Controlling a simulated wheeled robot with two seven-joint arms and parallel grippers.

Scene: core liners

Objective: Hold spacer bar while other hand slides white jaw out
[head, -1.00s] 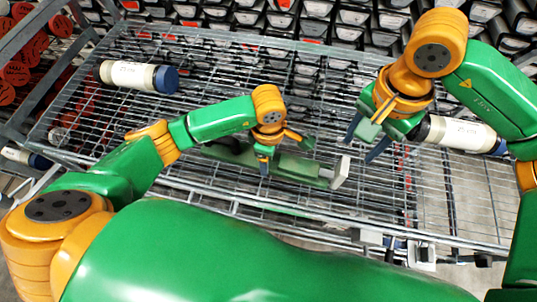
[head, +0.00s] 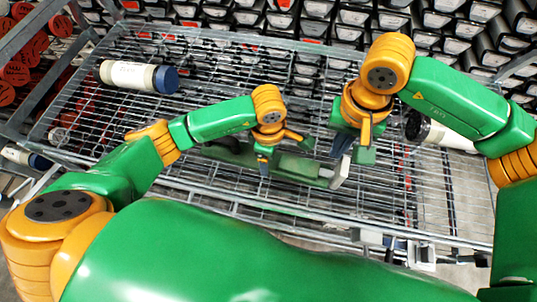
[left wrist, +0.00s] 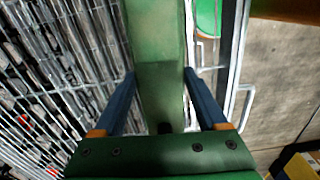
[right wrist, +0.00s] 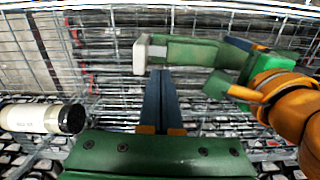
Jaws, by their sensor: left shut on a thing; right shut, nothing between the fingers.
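The spacer bar (head: 298,167) is a long green bar lying along the wire rack. A white jaw (head: 341,172) sits at its right end; in the right wrist view the white jaw (right wrist: 141,54) is at the bar's left end. My left gripper (head: 264,166) is shut on the spacer bar; in the left wrist view its blue fingers stand on either side of the green bar (left wrist: 160,85). My right gripper (head: 340,160) is shut and empty, its fingertips close to the white jaw. In the right wrist view its fingers (right wrist: 160,75) are together just beside the jaw; contact is unclear.
A white cylinder with a blue cap (head: 138,76) lies on the rack (head: 215,65) at the back left. Another white cylinder with a dark end (head: 445,134) lies at the right, partly behind my right arm. Trays with dark contents fill the background.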

